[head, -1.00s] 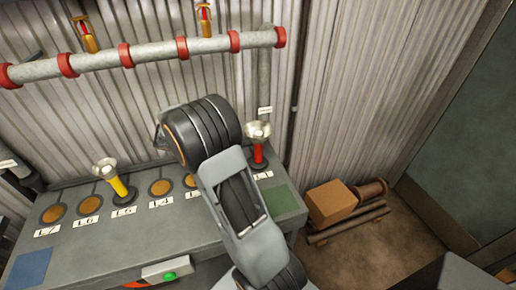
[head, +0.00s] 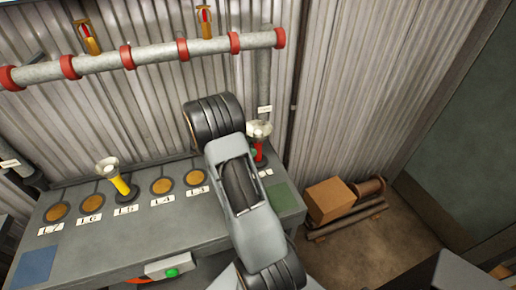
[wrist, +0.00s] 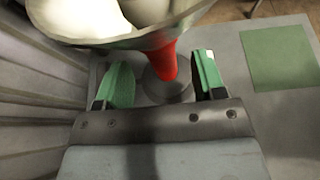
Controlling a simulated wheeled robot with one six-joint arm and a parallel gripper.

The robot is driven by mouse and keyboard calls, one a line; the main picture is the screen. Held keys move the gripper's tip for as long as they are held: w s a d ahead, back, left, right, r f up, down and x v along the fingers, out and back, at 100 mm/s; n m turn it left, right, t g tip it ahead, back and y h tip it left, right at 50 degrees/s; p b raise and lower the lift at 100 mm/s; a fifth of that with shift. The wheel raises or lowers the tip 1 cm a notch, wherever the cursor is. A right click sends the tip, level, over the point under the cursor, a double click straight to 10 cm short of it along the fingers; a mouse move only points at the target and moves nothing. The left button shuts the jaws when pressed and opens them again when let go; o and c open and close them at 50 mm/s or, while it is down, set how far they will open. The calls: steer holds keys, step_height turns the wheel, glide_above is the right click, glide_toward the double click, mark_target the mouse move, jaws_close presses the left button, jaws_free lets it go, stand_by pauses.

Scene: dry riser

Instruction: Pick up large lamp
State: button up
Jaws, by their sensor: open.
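A lamp with a red stem (head: 259,151) and a pale flared head stands upright at the right end of the grey bench. My arm partly covers it in the head view. In the wrist view its red stem (wrist: 165,62) and round base show between the two green fingertips of my gripper (wrist: 163,80), which is open. The stem looks apart from both fingers. The wide lamp head (wrist: 110,20) hangs over them. A second lamp with a yellow stem (head: 121,186) stands farther left on the bench. I cannot tell from size which is larger.
The grey bench (head: 105,240) has several round orange pads with number labels, a blue square (head: 32,265) and a green square (head: 284,199). A pipe with red collars (head: 155,54) runs along the corrugated wall behind.

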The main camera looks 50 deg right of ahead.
mark_target(258, 148)
steer(key=shift+p+x, duration=0.4)
steer(key=shift+x, duration=1.8)
steer(key=shift+c, duration=0.3)
jaws_close()
